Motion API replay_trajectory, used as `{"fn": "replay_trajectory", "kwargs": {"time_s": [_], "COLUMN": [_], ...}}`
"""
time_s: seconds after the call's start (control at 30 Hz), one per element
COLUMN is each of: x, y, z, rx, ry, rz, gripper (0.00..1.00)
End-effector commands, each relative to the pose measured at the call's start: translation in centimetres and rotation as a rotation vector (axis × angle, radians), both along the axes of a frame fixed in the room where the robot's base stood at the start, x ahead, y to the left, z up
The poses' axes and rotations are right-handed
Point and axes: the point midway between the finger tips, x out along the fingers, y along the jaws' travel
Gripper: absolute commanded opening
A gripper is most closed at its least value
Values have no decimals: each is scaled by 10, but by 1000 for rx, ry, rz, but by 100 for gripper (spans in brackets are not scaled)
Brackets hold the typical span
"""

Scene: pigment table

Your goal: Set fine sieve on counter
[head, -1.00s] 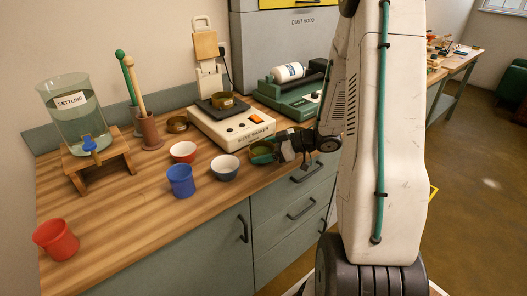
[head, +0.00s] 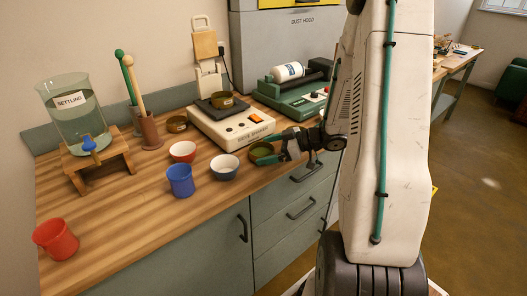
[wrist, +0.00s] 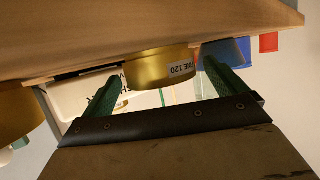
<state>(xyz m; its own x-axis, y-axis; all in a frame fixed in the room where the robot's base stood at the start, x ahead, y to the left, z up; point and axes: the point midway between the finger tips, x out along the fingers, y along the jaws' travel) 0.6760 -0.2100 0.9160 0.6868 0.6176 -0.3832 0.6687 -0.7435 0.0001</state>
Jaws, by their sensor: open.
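A brass sieve with a greenish inside (head: 262,151) rests upright on the wooden counter (head: 110,220), near its front edge, in front of the sieve shaker. In the wrist view this sieve (wrist: 160,72) shows a partly visible label reading "INE 120". My gripper (head: 280,153) is open beside the sieve at its right. In the wrist view its green fingers (wrist: 165,82) stand apart, with the sieve beyond and between them. I cannot tell whether a finger touches the rim.
The sieve shaker (head: 232,127) carries another brass sieve (head: 222,98). A third brass sieve (head: 177,124) stands behind the red bowl (head: 183,151). A dark-blue bowl (head: 224,168) is close left of the fine sieve, then a blue cup (head: 180,181). The front left counter is mostly clear.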

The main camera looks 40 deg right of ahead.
Motion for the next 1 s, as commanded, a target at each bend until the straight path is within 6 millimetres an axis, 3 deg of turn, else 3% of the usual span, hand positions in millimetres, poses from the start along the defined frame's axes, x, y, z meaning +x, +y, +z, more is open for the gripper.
{"fn": "replay_trajectory", "kwargs": {"time_s": [0.3, 0.57, 0.67, 0.77, 0.9, 1.0], "x": [-48, -65, -52, -21, 17, 18], "y": [-44, -60, -63, -66, -71, -66], "z": [27, 38, 46, 65, 113, 149], "rx": [-1, -8, -80, -237, -484, -596], "ry": [-1, -1, -6, -15, -9, 36], "rz": [-4, -6, -47, -159, -411, -601], "gripper": [97, 97, 97, 97, 97, 97]}}
